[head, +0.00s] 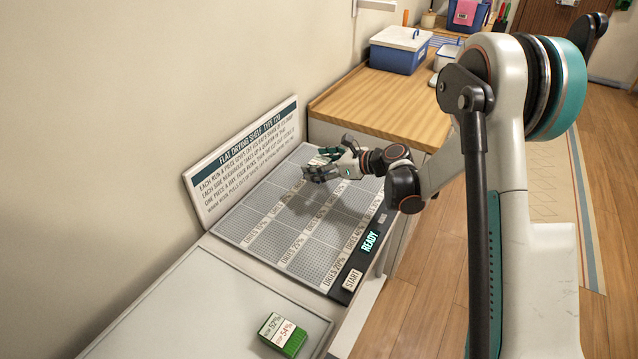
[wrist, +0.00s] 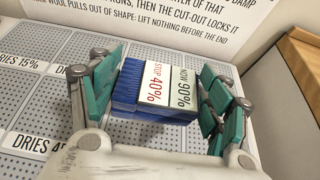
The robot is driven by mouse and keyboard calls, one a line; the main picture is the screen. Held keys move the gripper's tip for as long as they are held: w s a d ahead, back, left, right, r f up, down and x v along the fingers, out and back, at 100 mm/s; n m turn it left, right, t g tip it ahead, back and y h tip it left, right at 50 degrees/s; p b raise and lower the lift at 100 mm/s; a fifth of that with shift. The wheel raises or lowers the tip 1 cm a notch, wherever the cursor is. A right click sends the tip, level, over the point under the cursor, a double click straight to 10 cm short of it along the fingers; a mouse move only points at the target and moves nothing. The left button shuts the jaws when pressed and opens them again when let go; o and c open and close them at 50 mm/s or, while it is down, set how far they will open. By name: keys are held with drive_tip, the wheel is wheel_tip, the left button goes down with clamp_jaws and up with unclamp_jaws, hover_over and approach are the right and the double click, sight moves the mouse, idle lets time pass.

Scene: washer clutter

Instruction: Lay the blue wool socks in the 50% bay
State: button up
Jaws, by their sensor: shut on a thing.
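The blue wool socks (wrist: 125,88) are a ribbed blue bundle with a white label reading "NOW 90%" and "STOP 40%". My gripper (wrist: 160,88) is shut on them, with teal pads at both sides. In the head view my gripper (head: 322,172) is over the far part of the grey drying shelf (head: 262,240), and the socks are mostly hidden there. Bay labels such as "DRIES 15%" (wrist: 20,63) and one partly covered label (wrist: 32,143) show in the wrist view. I cannot make out a 50% label. Whether the socks touch the shelf is unclear.
A green bundle (head: 284,338) labelled "NOW 52%", "STOP 54%" lies on the pale tray (head: 200,300) in front. The shelf has a START button (head: 352,280) and a READY display (head: 370,242). A sign (head: 245,160) stands behind it. A wooden counter (head: 365,95) holds a blue-and-white box (head: 400,50).

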sight(319, 187)
drive_tip(key=shift+f+b, duration=0.95)
drive_tip(key=shift+f, duration=1.8)
drive_tip(key=shift+r, duration=0.1)
drive_tip(key=o, duration=1.1)
drive_tip(key=shift+c, duration=0.2)
